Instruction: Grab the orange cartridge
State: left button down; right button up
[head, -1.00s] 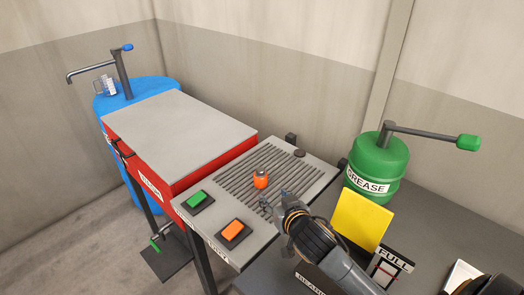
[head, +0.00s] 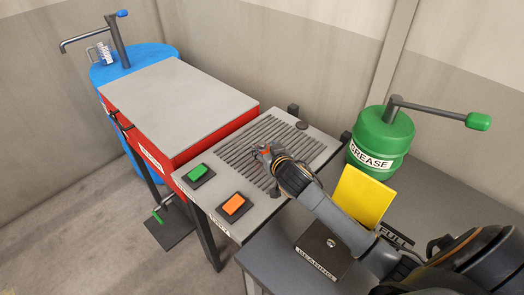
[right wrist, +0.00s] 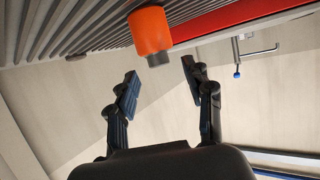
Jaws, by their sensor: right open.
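The orange cartridge (right wrist: 150,30) is a short orange cylinder with a dark stub on its end. In the right wrist view it sits just beyond and between my open fingertips, against the ribbed surface. In the head view it is mostly hidden by my right gripper (head: 263,157). The cartridge rests on the slatted grey drying table (head: 304,153). In the right wrist view my right gripper (right wrist: 160,70) is open, with nothing between its fingers. My left gripper is not in view.
Green (head: 198,173) and orange (head: 234,205) buttons sit on the table's near left. A red unit (head: 175,150) with a grey lid adjoins at left, with a blue barrel behind it. At right stand a green grease drum (head: 382,135) and a yellow panel (head: 361,196).

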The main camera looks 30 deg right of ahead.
aim_at(262, 144)
jog(key=shift+w+d, duration=0.1)
jog(key=shift+w, duration=0.35)
jog(key=shift+p+x, duration=0.55)
jog(key=shift+x, duration=1.4)
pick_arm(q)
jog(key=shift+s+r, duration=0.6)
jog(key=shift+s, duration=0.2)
pick_arm(e)
jog(key=shift+f, duration=0.1)
jog(key=shift+s, duration=0.1)
grip_shut()
